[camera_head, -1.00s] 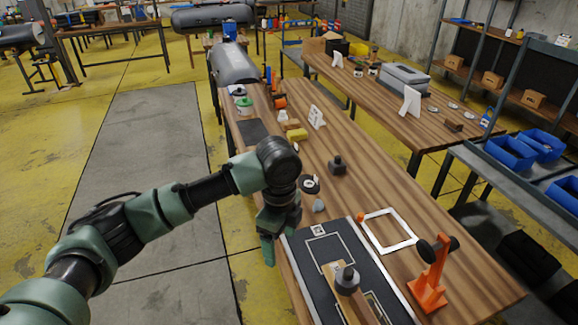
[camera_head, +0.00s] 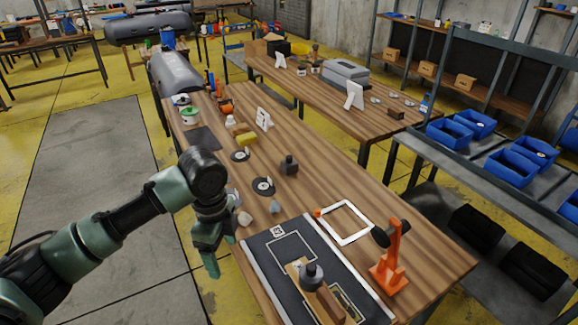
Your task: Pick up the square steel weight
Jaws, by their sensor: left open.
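The square steel weight (camera_head: 289,166) is a dark, blocky piece with a knob on top. It stands upright on the wooden table (camera_head: 345,180), near the middle of its width. My left gripper (camera_head: 216,254) points down at the table's left edge, nearer to me and to the left of the weight, well apart from it. It is open, with nothing seen between its fingers. My right gripper does not show.
A white square frame (camera_head: 357,238) and an orange stand (camera_head: 391,262) are at the right. Bare wood lies right of the weight.

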